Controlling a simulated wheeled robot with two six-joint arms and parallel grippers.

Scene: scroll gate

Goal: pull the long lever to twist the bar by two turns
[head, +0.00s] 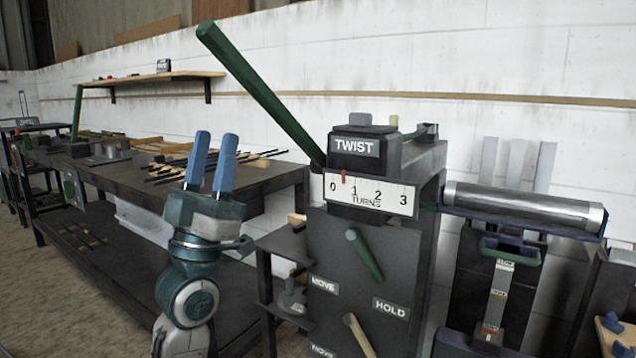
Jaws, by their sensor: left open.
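The long green lever (262,95) rises up and to the left from the dark machine marked TWIST (354,147). A white TURNS scale (371,195) runs from 0 to 3, and its red pointer (343,177) stands between 0 and 1. No bar that is clearly being twisted can be made out. My left gripper (217,138) is open and empty, with its blue fingers pointing up. In the picture it is below and left of the lever, apart from it. My right gripper is not in view.
A shorter green handle (365,255) and a pale handle (359,335) stick out of the machine's front, near MOVE and HOLD labels. A metal cylinder (525,205) lies on a stand at right. A workbench (130,178) with rods and tools runs along the wall at left.

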